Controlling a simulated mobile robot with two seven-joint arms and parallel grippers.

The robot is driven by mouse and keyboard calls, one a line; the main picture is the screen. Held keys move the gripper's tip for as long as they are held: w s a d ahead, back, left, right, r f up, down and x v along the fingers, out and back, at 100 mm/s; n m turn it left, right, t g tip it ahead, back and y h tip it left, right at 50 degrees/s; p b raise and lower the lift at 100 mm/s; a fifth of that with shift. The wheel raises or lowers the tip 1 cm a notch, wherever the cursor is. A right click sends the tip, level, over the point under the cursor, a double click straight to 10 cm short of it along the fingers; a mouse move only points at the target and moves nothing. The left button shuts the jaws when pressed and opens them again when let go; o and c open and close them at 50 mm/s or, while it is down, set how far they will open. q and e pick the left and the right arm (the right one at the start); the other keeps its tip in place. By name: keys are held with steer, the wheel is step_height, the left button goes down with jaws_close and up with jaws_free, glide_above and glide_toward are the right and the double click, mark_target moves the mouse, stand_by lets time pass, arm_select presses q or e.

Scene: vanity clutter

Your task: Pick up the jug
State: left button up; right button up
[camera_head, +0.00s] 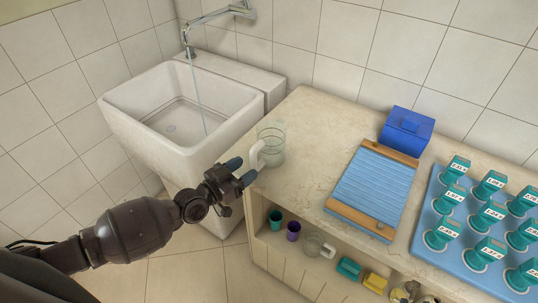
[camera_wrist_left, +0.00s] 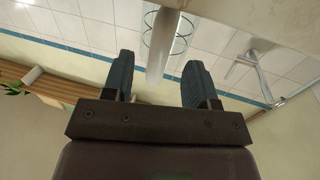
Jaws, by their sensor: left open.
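A clear glass jug (camera_head: 274,141) with a pale handle stands upright on the counter's left end, close to the sink. Its handle (camera_head: 257,155) points toward my left gripper (camera_head: 242,170). The left gripper is open, its two blue fingertips right at the handle. I cannot tell whether a finger touches the handle. My right gripper is in neither view.
A white sink (camera_head: 190,105) with running water is left of the counter (camera_head: 310,135). A blue slatted board (camera_head: 372,188), a blue box (camera_head: 406,131) and a blue tray (camera_head: 428,222) of teal-lidded jars lie right.

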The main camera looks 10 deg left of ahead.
mark_target(254, 163)
arm_select(q)
steer(key=x, duration=0.4)
steer(key=shift+d+f, duration=0.1)
steer(key=shift+f, duration=0.1)
jaws_close()
